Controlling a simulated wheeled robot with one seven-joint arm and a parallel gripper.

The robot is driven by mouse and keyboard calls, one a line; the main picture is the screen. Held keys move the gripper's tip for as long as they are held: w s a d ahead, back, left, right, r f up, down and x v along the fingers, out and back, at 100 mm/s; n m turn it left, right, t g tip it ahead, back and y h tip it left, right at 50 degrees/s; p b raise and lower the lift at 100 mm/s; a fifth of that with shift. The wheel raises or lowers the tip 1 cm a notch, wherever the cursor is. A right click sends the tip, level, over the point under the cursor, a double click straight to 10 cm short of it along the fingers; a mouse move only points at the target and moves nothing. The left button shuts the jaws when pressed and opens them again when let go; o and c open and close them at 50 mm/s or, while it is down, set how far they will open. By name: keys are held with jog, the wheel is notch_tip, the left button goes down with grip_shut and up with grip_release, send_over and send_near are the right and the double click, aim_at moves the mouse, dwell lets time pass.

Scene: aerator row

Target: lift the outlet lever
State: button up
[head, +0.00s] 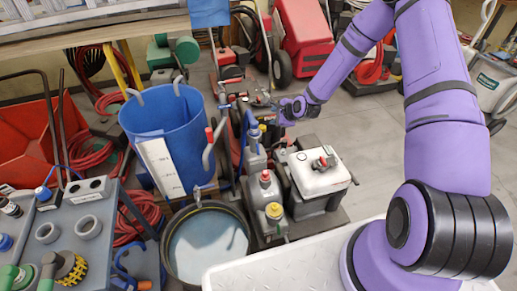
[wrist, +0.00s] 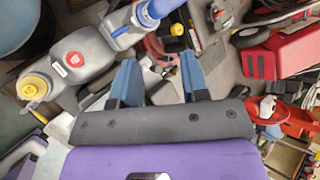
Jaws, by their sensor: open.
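I cannot pick out the outlet lever for certain. A grey handle with a red tip (head: 209,140) stands at the right side of the blue barrel (head: 165,115) in the head view. My gripper (head: 262,104) reaches in from the right, beyond the grey bottles and apart from that handle. In the wrist view my gripper (wrist: 158,65) shows two blue fingers spread apart, with nothing held. Small red and dark parts (wrist: 156,50) lie beyond and between the fingertips; whether they belong to a lever is unclear.
Grey bottles with a red cap (wrist: 75,60), a yellow cap (wrist: 36,86) and a blue cap (wrist: 146,14) stand close left of my gripper in the wrist view. A white-topped box (head: 318,172) and a round tub (head: 206,242) are nearer. Red machines (head: 306,35) stand behind.

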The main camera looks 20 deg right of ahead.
notch_tip(320, 180, down, 10)
jog(key=a+m+t, duration=0.2)
jog(key=m, duration=0.4)
jog(key=m+t+h, duration=0.1)
jog(key=m+t, duration=0.2)
jog(key=m, duration=0.6)
send_near(258, 148)
jog(key=x, duration=0.9)
jog(key=shift+w+f, duration=0.1)
jog(key=shift+w, duration=0.3)
jog(key=shift+c, duration=0.2)
grip_shut()
